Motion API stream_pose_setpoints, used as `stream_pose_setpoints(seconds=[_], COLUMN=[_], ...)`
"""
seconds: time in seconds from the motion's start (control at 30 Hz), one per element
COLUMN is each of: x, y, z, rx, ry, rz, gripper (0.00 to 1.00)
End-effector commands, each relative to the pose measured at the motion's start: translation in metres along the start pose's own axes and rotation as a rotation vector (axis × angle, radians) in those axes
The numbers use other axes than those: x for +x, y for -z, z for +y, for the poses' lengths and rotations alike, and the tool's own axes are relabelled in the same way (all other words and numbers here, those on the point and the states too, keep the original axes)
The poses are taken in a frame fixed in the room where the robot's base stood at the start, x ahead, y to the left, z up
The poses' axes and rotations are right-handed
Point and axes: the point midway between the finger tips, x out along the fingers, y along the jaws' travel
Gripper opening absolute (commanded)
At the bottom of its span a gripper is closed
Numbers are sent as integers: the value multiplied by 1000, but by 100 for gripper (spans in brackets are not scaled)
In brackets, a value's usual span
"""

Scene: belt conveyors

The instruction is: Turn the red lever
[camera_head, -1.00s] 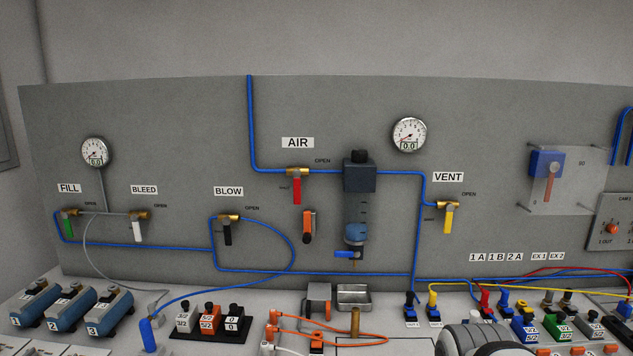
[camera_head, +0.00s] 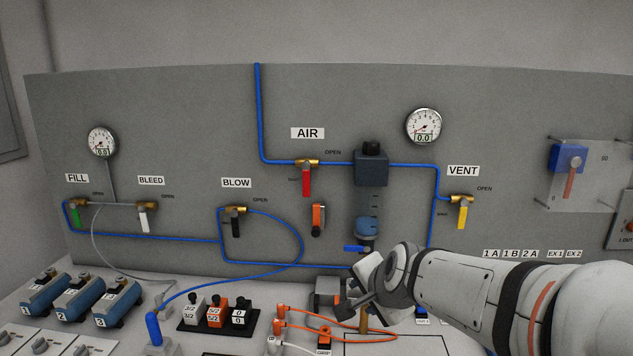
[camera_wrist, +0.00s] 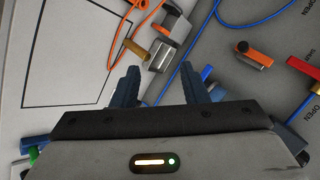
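The red lever (camera_head: 306,182) hangs straight down from its brass valve (camera_head: 307,162) under the AIR label on the grey panel. The word OPEN is printed to the valve's right. In the wrist view the red lever (camera_wrist: 301,68) shows at the right edge, partly cut off. My gripper (camera_head: 352,298) is below and to the right of the lever in the head view, low near the bench and apart from it. In the wrist view my gripper (camera_wrist: 163,84) has its two fingers spread with nothing between them.
A filter unit (camera_head: 370,168) with a blue lever (camera_head: 356,249) stands out to the right. A brass cylinder (camera_wrist: 134,52) and a metal box (camera_wrist: 160,54) lie beyond my fingers. Blue tubing crosses the panel.

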Motion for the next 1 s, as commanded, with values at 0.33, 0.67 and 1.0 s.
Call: stream_pose_setpoints(seconds=[0.33,0.67,1.0], x=[59,79,98], y=[25,31,50], z=[-191,-254,-274], rx=[1149,1854,1938], ry=[574,946,998], rz=[-10,-186,-215], gripper=[40,40,40])
